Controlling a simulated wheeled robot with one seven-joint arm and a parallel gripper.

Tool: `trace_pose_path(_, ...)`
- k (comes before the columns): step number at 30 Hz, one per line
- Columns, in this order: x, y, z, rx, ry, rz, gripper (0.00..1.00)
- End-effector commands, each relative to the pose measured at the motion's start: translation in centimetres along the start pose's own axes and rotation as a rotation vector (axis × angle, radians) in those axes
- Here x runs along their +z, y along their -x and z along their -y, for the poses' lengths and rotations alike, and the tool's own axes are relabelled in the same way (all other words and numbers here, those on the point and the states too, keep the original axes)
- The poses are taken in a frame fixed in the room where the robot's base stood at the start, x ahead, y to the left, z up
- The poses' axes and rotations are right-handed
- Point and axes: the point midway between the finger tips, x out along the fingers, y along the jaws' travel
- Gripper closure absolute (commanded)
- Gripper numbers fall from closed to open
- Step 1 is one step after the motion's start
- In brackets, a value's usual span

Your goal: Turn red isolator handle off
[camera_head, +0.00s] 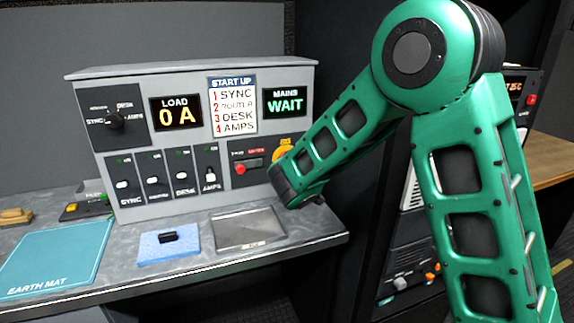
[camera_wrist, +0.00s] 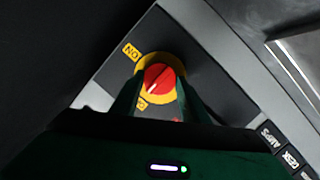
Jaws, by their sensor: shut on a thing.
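The red isolator handle (camera_wrist: 160,75) sits on a round yellow plate (camera_wrist: 174,60) in the wrist view. A yellow ON label shows at its upper left, and a second yellow label at its lower left is partly covered. A white mark on the handle slants toward the lower left. My gripper (camera_wrist: 159,86) is shut on the handle, one finger on each side. In the head view only a yellow part of the isolator (camera_head: 284,147) shows at the panel's right end; my arm hides the fingers and handle.
The grey panel (camera_head: 150,70) shows LOAD 0 A on one display (camera_head: 175,113) and MAINS WAIT on another (camera_head: 285,102). Several switches line its lower front. A blue pad (camera_head: 155,248) with a black object, a grey tray (camera_head: 250,229) and an earth mat (camera_head: 55,259) lie on the desk.

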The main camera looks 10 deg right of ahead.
Motion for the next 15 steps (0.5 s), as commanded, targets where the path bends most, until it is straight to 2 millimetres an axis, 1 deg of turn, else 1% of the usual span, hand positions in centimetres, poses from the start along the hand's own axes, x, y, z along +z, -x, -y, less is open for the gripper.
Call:
trace_pose_path(1, 0.45, -0.01, 0.02, -0.001, 0.003, 0.009, 0.82)
trace_pose_path(4, 0.45, -0.01, 0.02, -0.001, 0.002, 0.009, 0.82)
trace_pose_path(5, 0.45, -0.01, 0.02, -0.001, 0.002, 0.009, 0.57)
trace_pose_path(6, 0.43, -0.01, 0.02, -0.001, 0.002, 0.009, 0.47)
trace_pose_path(7, 0.41, -0.01, 0.02, -0.001, 0.002, 0.008, 0.41)
trace_pose_path(15, 0.16, 0.02, 0.01, -0.001, 0.000, 0.003, 0.41)
